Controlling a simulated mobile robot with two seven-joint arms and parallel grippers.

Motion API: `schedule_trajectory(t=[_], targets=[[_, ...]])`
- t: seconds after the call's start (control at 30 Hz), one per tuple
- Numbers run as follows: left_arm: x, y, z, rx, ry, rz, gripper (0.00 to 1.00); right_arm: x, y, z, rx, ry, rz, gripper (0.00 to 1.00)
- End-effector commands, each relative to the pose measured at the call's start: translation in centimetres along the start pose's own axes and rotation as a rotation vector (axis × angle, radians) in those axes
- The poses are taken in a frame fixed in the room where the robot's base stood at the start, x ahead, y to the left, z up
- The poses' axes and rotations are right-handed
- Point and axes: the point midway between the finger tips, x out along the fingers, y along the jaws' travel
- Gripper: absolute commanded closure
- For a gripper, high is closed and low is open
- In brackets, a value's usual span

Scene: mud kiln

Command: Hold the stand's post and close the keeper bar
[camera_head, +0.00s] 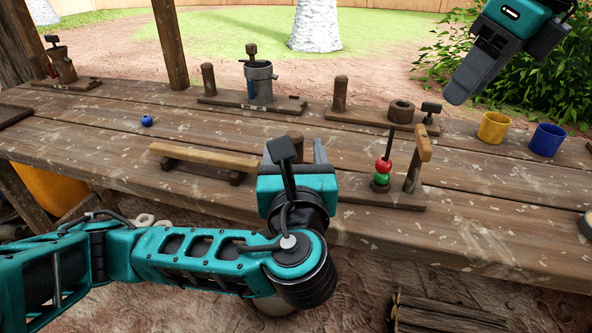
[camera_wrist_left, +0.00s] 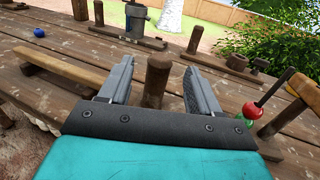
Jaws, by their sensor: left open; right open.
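The stand (camera_head: 400,199) lies along the table's front edge, right of my left gripper. It carries a spindle with a red ball (camera_head: 383,166) above a green ball (camera_head: 381,180). The keeper bar (camera_head: 413,172) stands raised and tilted at the stand's right end, with a lighter piece at its top. My left gripper (camera_head: 294,152) is open. In the left wrist view the stand's brown post (camera_wrist_left: 156,82) stands between its fingers, with no clear contact; its base is hidden. My right gripper (camera_head: 460,95) is open and empty, in the air above the table's back right.
A wooden rail (camera_head: 203,156) lies left of my left gripper, near a blue ball (camera_head: 147,120). Other stands with posts (camera_head: 340,95) line the table's back. A yellow cup (camera_head: 494,127) and a blue cup (camera_head: 547,140) stand at right.

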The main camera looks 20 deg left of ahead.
Motion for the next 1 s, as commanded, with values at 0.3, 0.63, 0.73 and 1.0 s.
schedule_trajectory(t=[0.3, 0.63, 0.73, 1.0], targets=[[5.5, 0.0, 0.1, -0.001, -0.001, 0.003, 0.37, 0.0, 0.0, 0.0, 0.000, 0.000, 0.000, 0.57], [7.0, 0.0, 0.0, -0.003, 0.001, -0.001, 0.37, 0.0, 0.0, 0.0, 0.000, 0.000, 0.000, 0.57], [7.0, 0.0, 0.0, -0.003, 0.001, -0.001, 0.37, 0.0, 0.0, 0.0, 0.000, 0.000, 0.000, 0.57], [6.9, 0.0, 0.0, -0.002, 0.001, -0.001, 0.56, 0.0, 0.0, 0.0, 0.000, 0.000, 0.000, 0.57]])
